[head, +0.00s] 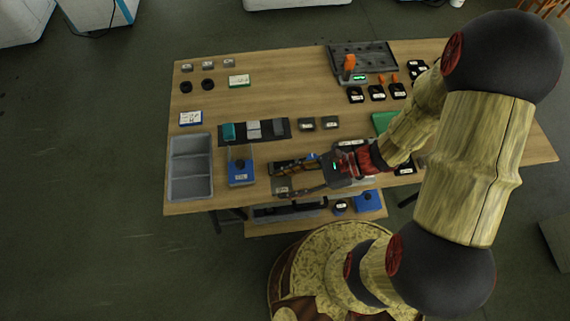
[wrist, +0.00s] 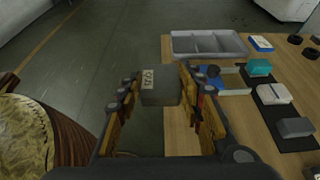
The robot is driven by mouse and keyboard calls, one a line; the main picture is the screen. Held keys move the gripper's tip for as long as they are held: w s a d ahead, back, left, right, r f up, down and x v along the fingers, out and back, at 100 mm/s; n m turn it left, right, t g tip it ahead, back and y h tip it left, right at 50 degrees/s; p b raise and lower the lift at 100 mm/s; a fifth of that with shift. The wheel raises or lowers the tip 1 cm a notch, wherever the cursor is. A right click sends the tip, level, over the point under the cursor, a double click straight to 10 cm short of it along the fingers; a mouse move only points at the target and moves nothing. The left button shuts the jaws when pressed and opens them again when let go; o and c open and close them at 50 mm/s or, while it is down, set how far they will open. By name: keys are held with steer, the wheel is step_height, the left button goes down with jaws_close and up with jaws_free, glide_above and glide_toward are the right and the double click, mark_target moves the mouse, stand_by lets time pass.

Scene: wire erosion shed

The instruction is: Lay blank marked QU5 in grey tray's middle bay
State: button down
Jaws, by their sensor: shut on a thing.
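My gripper (head: 282,178) is shut on a grey blank (head: 282,187), which is held between the fingertips near the table's front edge. In the wrist view the blank (wrist: 160,88) carries a pale label with dark marks that look like QU5, turned sideways and small. The grey tray (head: 190,159) lies at the table's left end, left of my gripper. Its three bays run from back to front and look empty. The tray (wrist: 212,57) also shows at the top of the wrist view, beyond the blank and apart from it.
A blue block-like fixture (head: 240,176) stands between the tray and my gripper. Behind it a dark mat (head: 268,137) holds teal, pale and grey blocks. A white-and-blue box (head: 190,118) sits behind the tray.

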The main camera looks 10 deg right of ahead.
steer(key=w+f+b, duration=0.1)
steer(key=w+f, duration=0.1)
steer(key=w, duration=0.1)
steer(key=w+d+f+b, duration=0.1)
steer(key=w+f+b, duration=0.1)
steer(key=w+f, duration=0.1)
steer(key=w+d+f+b, duration=0.1)
steer(key=w+f, duration=0.2)
steer(key=w, duration=0.2)
steer(key=shift+f, duration=0.15)
steer(key=shift+w+f+b, duration=0.15)
steer(key=shift+b, duration=0.2)
step_height(320, 180, down, 3)
steer(key=shift+w+d+f+b, duration=0.1)
steer(key=shift+w+b, duration=0.05)
steer(key=shift+b, duration=0.6)
steer(key=c, duration=1.5)
jaws_free()
steer(key=shift+f, duration=0.1)
steer(key=shift+c, duration=0.2)
steer(key=o, duration=0.4)
